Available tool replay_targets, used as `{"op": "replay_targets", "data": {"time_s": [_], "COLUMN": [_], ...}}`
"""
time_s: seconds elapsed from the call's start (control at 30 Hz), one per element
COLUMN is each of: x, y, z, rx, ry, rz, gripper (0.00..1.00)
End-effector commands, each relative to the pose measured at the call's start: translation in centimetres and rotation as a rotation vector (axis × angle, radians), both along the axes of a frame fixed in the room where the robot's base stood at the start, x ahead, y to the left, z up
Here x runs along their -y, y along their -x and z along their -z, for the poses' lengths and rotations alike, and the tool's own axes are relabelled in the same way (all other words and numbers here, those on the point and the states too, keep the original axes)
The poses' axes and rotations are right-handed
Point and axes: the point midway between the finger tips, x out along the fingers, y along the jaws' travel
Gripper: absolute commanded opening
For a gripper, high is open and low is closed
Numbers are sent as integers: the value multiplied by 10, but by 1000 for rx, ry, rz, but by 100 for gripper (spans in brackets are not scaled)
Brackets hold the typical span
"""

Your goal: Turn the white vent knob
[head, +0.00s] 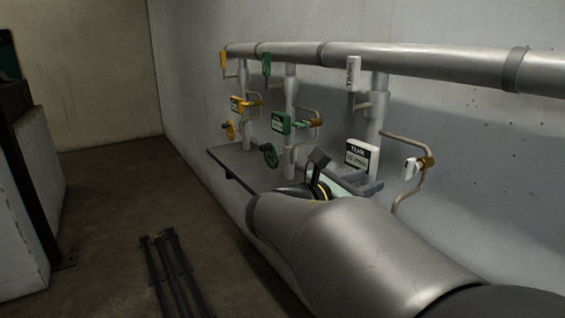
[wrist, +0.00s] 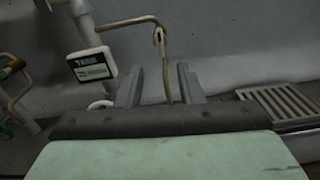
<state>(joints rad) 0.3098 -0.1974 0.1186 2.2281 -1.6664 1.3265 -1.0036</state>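The white vent knob (head: 410,168) sits on a brass fitting on the thin bent pipe of the nearest, white-tagged station. In the wrist view, the white knob (wrist: 158,36) shows at the top of that pipe, beyond my fingertips. My gripper (wrist: 160,68) is open, its two grey fingers apart with nothing held. The pipe's lower run shows between the fingers, but I cannot tell whether they touch it. In the head view, my gripper (head: 374,185) is left of and below the knob, partly hidden by my arm.
A white label box (head: 361,156) is left of the knob; it also shows in the wrist view (wrist: 92,65). A white wheel (wrist: 100,104) is partly hidden by my gripper. Green (head: 280,122) and yellow (head: 238,104) stations stand farther along the wall. A grate (wrist: 285,103) lies right.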

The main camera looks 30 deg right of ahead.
Motion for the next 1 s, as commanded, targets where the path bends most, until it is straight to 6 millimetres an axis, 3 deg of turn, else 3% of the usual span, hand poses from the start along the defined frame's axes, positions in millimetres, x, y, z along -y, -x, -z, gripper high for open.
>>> {"op": "replay_targets", "data": {"time_s": [0.17, 0.7, 1.0], "x": [20, 135, 169], "y": [-1, -8, -11], "z": [-1, -1, -1], "rx": [-6, -4, -3], "ry": [5, 2, 2], "rz": [2, 3, 0], "gripper": [34, 34, 34]}}
